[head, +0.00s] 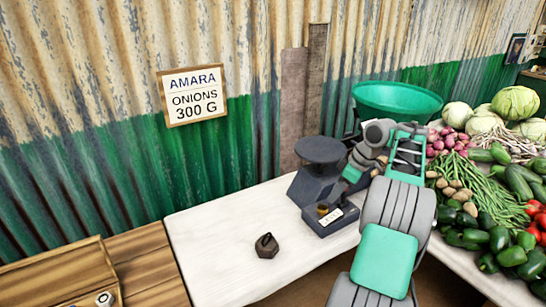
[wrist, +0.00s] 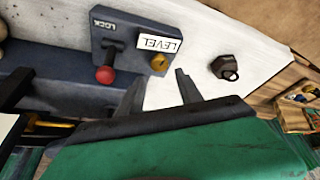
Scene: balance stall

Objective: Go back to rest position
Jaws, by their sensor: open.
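My gripper (wrist: 160,82) is open and empty in the wrist view, its two dark fingers pointing at the dark balance base and white tabletop. In the head view, my arm reaches over the right part of the balance (head: 310,190), and the fingertips are hard to make out there. The base carries a LEVEL label (wrist: 159,43), a brass knob (wrist: 159,63) and a red LOCK knob (wrist: 105,74). A dark iron weight (head: 267,247) stands alone on the white tabletop (head: 215,235); it also shows in the wrist view (wrist: 226,66).
A green pan (head: 395,98) sits behind my arm. Vegetables, including cabbages (head: 516,102), are heaped at right. A sign (head: 193,95) reading "AMARA ONIONS 300 G" hangs on the corrugated wall. A wooden tray (head: 55,270) is at lower left. The tabletop left of the weight is clear.

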